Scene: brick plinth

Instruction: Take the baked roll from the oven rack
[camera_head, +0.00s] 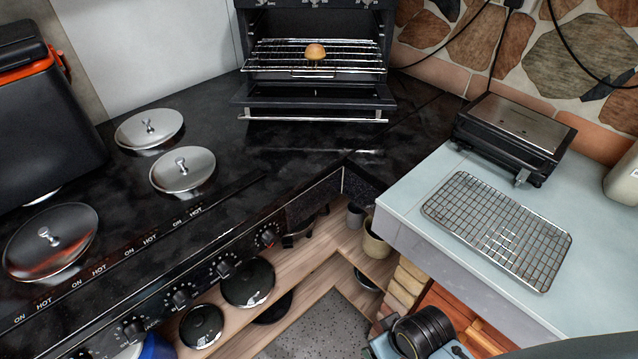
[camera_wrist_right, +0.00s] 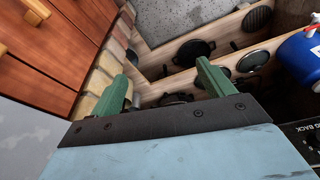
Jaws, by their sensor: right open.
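The baked roll (camera_head: 315,51), round and golden brown, sits on the oven rack (camera_head: 272,63). The wire rack extends out of the front of the oven (camera_head: 317,20). The oven door (camera_head: 313,97) is folded down below the rack. My right gripper (camera_wrist_right: 162,70) shows in the right wrist view with its two green fingers apart and nothing between them. It points down toward the low shelves, away from the roll. My right gripper's fingers are not visible in the head view. My left gripper is in neither view.
A wire cooling rack (camera_head: 497,228) lies on the pale counter (camera_head: 405,222) at right, before a closed grill (camera_head: 514,130). Lidded hotplates (camera_head: 183,168) stand on the black stove at left. Pans (camera_head: 247,283) sit on low shelves. The dark worktop before the oven is clear.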

